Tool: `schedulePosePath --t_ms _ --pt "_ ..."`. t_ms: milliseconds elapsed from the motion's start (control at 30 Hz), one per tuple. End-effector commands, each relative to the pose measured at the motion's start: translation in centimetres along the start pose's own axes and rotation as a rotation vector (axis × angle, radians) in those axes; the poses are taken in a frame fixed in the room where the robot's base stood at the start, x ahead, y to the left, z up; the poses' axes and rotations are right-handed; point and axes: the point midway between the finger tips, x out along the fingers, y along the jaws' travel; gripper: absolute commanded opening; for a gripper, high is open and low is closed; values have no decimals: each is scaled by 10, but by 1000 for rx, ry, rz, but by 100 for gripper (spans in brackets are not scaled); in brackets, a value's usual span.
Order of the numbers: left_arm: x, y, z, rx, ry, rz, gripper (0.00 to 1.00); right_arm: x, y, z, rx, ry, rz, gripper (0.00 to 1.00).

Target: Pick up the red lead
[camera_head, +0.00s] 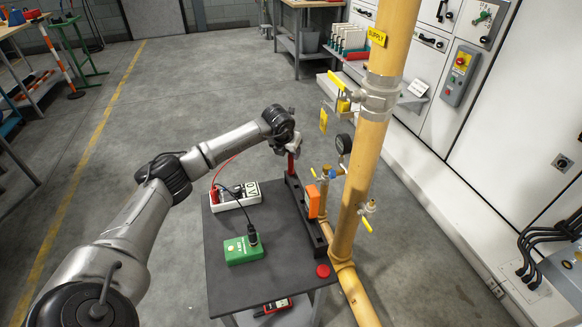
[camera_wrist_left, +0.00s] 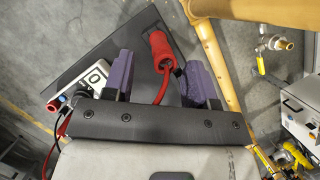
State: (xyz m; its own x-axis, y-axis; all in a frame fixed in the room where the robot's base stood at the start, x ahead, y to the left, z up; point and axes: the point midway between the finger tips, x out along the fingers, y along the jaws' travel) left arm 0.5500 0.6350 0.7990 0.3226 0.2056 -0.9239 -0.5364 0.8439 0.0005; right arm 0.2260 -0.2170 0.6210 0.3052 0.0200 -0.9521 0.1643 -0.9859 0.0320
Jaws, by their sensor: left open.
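The red lead has a red plug (camera_wrist_left: 158,48) and a red cable. In the left wrist view the plug lies between the two purple fingers of my left gripper (camera_wrist_left: 158,66), which is open, with a gap on the plug's left side. In the head view my left gripper (camera_head: 291,146) is over the back right of the dark table, with the red plug (camera_head: 291,163) upright just below it. The cable runs left behind my arm to a red connector on the white meter box (camera_head: 240,195). My right gripper is not in view.
A green box (camera_head: 243,250) with a black lead sits on the dark table (camera_head: 222,287). A yellow supply pipe (camera_head: 372,130) with valves and a gauge (camera_head: 344,144) stands close to the right of my gripper. An orange device (camera_head: 313,201) is beside the pipework. Floor left of the table is clear.

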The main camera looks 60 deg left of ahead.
Motion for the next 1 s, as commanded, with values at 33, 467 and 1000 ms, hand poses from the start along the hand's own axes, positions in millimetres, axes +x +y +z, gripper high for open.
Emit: schedulePosePath --t_ms 33,467,1000 --pt "2 0 0 0 0 -1 52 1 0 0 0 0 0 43" --pt "47 -3 0 -1 -1 -2 52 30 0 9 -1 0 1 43" --pt "55 -3 1 1 -1 -1 40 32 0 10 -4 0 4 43"
